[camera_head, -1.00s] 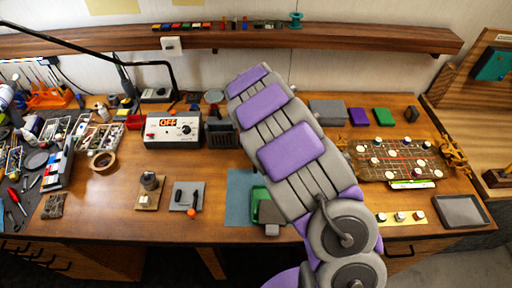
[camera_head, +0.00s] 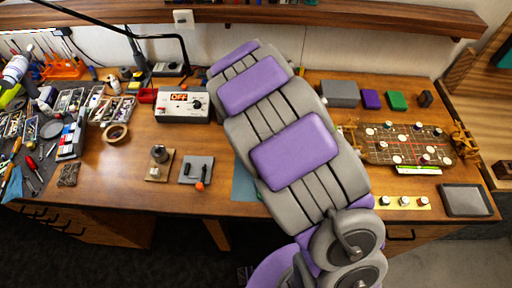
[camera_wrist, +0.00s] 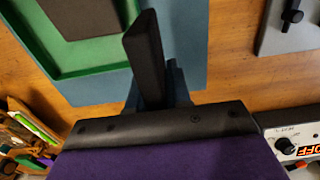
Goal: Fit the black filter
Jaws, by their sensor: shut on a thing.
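In the wrist view, my gripper (camera_wrist: 160,95) is shut on a narrow black slab, the black filter (camera_wrist: 145,50), which sticks out beyond the jaws. A green open housing (camera_wrist: 100,60) with a dark brown-grey block inside lies at the upper left, on a blue mat (camera_wrist: 190,40). The filter appears over the mat, just right of the housing's edge. Its height above the mat is unclear.
A control box reading OFF (camera_head: 183,105) stands left of my arm. A grey plate with a black lever (camera_head: 196,170) lies before it. Grey, purple, green and black blocks (camera_head: 370,97) stand at the back right, behind a patterned board (camera_head: 408,145). Tools crowd the left.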

